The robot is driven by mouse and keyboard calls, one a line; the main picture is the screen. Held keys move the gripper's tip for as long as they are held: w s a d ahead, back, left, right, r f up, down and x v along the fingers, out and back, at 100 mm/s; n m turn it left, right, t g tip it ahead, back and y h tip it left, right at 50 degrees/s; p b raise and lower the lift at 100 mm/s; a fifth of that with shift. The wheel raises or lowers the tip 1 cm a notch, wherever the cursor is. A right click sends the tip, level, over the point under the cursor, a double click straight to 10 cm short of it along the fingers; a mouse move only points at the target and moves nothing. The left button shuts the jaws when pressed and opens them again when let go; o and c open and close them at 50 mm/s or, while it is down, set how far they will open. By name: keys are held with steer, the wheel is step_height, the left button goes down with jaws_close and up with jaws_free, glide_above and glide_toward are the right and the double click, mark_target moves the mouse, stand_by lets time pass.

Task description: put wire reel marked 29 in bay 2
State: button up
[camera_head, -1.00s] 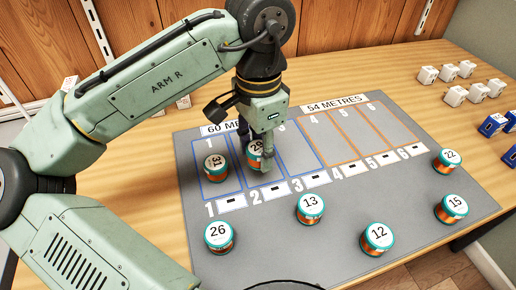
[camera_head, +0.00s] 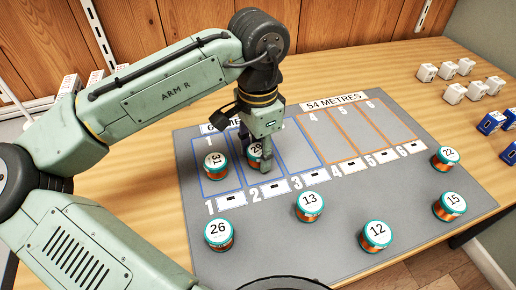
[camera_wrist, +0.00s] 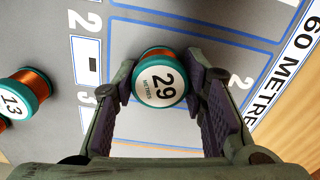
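The wire reel marked 29 (camera_head: 254,150), with a teal rim, orange wire and white label, is upright at the near end of blue-outlined bay 2 (camera_head: 247,181). In the wrist view the reel (camera_wrist: 160,85) sits between my two finger pads, which appear to touch it on both sides. My gripper (camera_head: 260,160) points down and looks shut on this reel, low at the mat. A finger partly hides the reel in the head view. Whether its underside rests on the mat is hidden.
Reel 31 (camera_head: 215,165) stands close by in bay 1. Reels 13 (camera_head: 310,207), 26 (camera_head: 219,236), 12 (camera_head: 376,236), 15 (camera_head: 450,207) and 22 (camera_head: 445,159) stand around the mat's front and right. Bays 3 to 6 look empty. White and blue blocks are at the right.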

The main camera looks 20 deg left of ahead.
mark_target(257, 150)
steer(key=o, duration=0.4)
steer(key=shift+c, duration=0.2)
step_height(257, 150, up, 12)
steer(key=shift+r, duration=0.25)
stand_by(0.4)
